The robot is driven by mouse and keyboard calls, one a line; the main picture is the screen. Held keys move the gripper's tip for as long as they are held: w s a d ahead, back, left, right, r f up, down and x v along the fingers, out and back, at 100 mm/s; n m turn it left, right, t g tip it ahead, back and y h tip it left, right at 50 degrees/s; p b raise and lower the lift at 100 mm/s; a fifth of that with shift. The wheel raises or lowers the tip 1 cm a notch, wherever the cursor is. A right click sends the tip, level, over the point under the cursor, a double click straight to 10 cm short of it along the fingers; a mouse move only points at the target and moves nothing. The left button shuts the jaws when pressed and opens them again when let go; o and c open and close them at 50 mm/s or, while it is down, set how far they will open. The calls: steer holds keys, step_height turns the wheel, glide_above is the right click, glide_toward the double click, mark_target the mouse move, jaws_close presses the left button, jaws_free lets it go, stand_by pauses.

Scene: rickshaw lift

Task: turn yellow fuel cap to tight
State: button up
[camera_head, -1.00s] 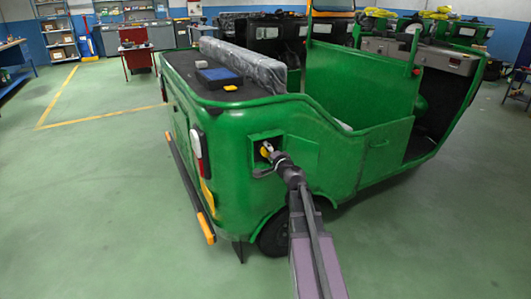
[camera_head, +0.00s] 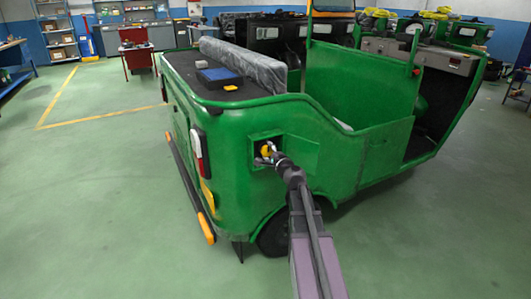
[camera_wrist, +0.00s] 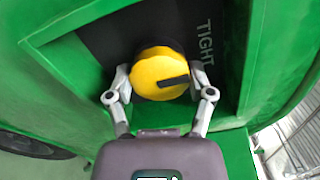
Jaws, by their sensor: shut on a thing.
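The yellow fuel cap (camera_wrist: 158,72) sits in a dark recess in the green side of the rickshaw (camera_head: 330,140). A black mark on the cap points right in the wrist view, toward the lower part of the word TIGHT (camera_wrist: 206,45) printed on the recess panel. My gripper (camera_wrist: 160,88) has its two grey fingers on the left and right sides of the cap, shut on it. In the head view the cap (camera_head: 266,151) shows small and partly covered by my gripper (camera_head: 270,156).
The green frame of the recess (camera_wrist: 242,70) surrounds the cap closely. A blue item (camera_head: 218,76) lies on the rickshaw's rear deck. The floor on the left (camera_head: 90,180) is clear.

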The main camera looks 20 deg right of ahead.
steer(key=shift+w, duration=0.1)
steer(key=o, duration=1.1)
steer(key=shift+s, duration=0.2)
steer(key=s, duration=1.1)
steer(key=shift+s+d, duration=0.2)
steer(key=shift+s, duration=0.2)
